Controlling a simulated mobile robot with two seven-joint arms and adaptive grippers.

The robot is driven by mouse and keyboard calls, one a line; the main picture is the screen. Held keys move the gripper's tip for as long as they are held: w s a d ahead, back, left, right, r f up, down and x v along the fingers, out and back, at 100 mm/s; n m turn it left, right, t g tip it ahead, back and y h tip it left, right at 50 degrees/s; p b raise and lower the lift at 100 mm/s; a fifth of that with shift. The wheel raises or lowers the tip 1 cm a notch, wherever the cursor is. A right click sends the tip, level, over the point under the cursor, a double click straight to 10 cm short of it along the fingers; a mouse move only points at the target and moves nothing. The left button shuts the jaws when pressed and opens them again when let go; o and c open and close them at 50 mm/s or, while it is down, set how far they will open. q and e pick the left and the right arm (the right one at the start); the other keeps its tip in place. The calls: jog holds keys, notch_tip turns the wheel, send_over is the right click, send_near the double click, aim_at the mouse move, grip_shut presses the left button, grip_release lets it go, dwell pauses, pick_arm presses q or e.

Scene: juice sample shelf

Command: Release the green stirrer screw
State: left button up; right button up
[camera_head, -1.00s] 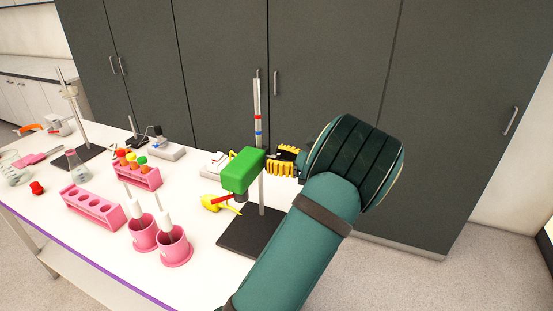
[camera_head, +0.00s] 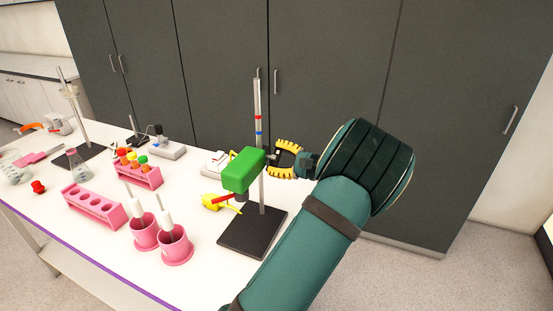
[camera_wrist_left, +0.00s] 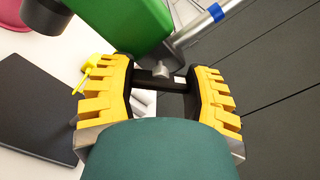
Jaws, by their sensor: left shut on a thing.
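The green stirrer (camera_head: 243,170) is mounted on a metal rod (camera_head: 257,115) above a black base (camera_head: 252,232). In the left wrist view, the stirrer's green body (camera_wrist_left: 130,22) is at the top. The screw (camera_wrist_left: 155,79), with a dark crossbar and a silver shank, spans the space between the two yellow-padded fingers. The left gripper is shut on this bar, one finger at each end. The screw is hard to make out in the head view. My right gripper is not in view.
Two pink cups (camera_head: 174,246) and a pink rack (camera_head: 92,206) stand left of the stand. A yellow tool (camera_head: 220,202) lies beside the black base. Grey cabinets (camera_head: 330,80) stand behind the table.

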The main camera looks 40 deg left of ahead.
pick_arm(q)
jog(key=n+b, duration=0.1)
jog(key=n, duration=0.3)
jog(key=shift+n, duration=0.3)
jog(key=shift+n+b, duration=1.4)
jog(key=shift+n, duration=1.2)
jog(key=o, duration=1.2)
jog(key=shift+d, duration=0.15)
jog(key=v, duration=1.2)
